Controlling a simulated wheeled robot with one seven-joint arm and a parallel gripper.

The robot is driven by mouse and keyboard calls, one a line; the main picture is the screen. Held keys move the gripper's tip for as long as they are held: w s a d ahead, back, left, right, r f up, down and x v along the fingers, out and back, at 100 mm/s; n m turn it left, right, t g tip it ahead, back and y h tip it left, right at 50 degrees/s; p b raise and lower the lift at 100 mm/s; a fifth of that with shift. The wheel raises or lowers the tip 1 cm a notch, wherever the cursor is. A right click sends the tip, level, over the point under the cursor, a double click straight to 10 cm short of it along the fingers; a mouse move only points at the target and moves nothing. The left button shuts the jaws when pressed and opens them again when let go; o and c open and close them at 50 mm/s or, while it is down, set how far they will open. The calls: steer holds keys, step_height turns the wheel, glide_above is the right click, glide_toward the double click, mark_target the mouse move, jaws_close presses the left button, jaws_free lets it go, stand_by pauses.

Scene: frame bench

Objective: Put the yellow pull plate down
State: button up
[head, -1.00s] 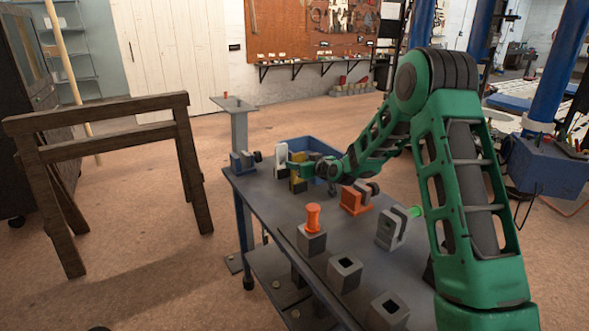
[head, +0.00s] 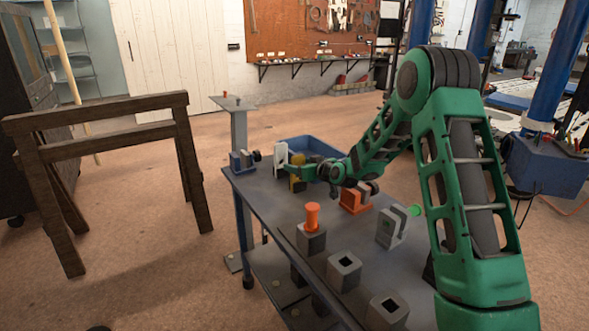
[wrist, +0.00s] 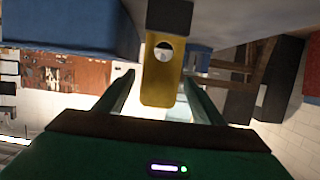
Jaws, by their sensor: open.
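The yellow pull plate (head: 297,184) stands upright near the far end of the bench (head: 275,205), in front of the blue bin. In the wrist view the plate (wrist: 161,90) shows a round hole and a dark block at its base, seen upside down against the bench top. My gripper (head: 308,172) is at the plate, just to its right in the head view. In the wrist view my gripper's fingers (wrist: 159,95) are apart, with the plate's free end between them and a visible gap on each side.
A blue bin (head: 322,147) lies behind the plate, and a white upright piece (head: 281,158) beside it. A blue fixture (head: 243,160), an orange fixture (head: 355,198), a grey block with an orange peg (head: 312,220) and hollow blocks (head: 344,272) occupy the bench.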

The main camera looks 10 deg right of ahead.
steer(key=v, duration=1)
steer(key=shift+s+r, duration=0.15)
steer(key=shift+s, duration=0.2)
steer(key=shift+d, duration=0.1)
steer(key=s+d+r+m+g+h, duration=0.1)
steer(key=s+d+m+g+h, duration=0.35)
steer(key=s, duration=1.15)
steer(key=s+d+g+h, duration=0.1)
steer(key=s+d+g, duration=0.4)
steer(key=s+d, duration=0.75)
steer(key=s+a+m+g, duration=0.2)
steer(key=s, duration=1)
steer(key=s+a+r+m+g+y, duration=0.1)
steer(key=s+a+m+g, duration=0.1)
steer(key=s, duration=1)
steer(key=shift+s+a+r+m, duration=0.15)
steer(key=shift+a+r+m, duration=0.1)
steer(key=shift+m, duration=0.4)
